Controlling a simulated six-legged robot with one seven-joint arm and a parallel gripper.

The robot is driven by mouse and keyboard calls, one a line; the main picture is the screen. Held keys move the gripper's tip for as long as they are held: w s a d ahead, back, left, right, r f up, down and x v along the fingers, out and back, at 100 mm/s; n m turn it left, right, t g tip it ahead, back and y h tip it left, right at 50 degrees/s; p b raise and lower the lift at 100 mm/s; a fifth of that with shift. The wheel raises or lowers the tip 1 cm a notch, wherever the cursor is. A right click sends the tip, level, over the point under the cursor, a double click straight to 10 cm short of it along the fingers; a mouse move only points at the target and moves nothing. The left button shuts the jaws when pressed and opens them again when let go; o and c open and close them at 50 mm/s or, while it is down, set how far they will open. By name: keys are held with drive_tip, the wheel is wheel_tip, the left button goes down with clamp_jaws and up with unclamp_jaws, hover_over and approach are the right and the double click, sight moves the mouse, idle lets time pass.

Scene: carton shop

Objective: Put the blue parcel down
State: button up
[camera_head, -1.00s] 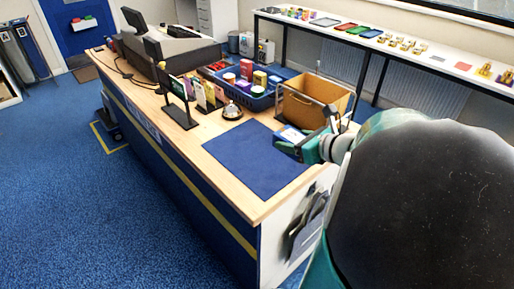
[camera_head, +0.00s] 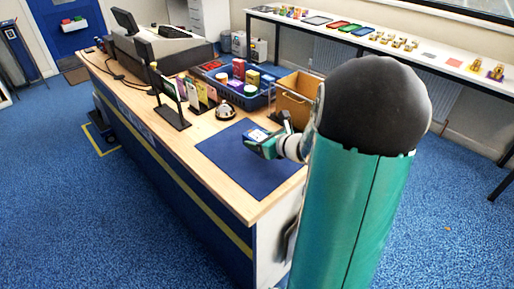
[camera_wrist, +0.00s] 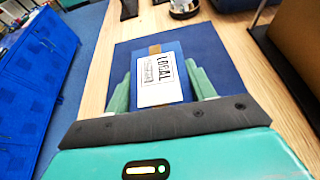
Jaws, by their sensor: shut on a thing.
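The blue parcel (camera_wrist: 159,76) has a white printed label and a brown tape strip. My gripper (camera_wrist: 161,84) is shut on it, with a green finger on each side. In the head view, my gripper (camera_head: 263,146) holds the parcel (camera_head: 257,135) over the right part of a dark blue mat (camera_head: 235,165) on the wooden counter. The mat also shows behind the parcel in the wrist view (camera_wrist: 231,75). Whether the parcel touches the mat, I cannot tell. My arm hides part of the counter's right end.
A service bell (camera_head: 225,111) and a card stand (camera_head: 172,115) are beyond the mat. A brown open box (camera_head: 294,98) stands behind my gripper, beside a blue basket (camera_head: 243,101) of small goods. The mat's left and front parts are bare.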

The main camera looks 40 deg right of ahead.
drive_tip(key=shift+w+f, duration=0.45)
drive_tip(key=shift+f, duration=1.55)
drive_tip(key=shift+f, duration=0.15)
drive_tip(key=o, duration=1.1)
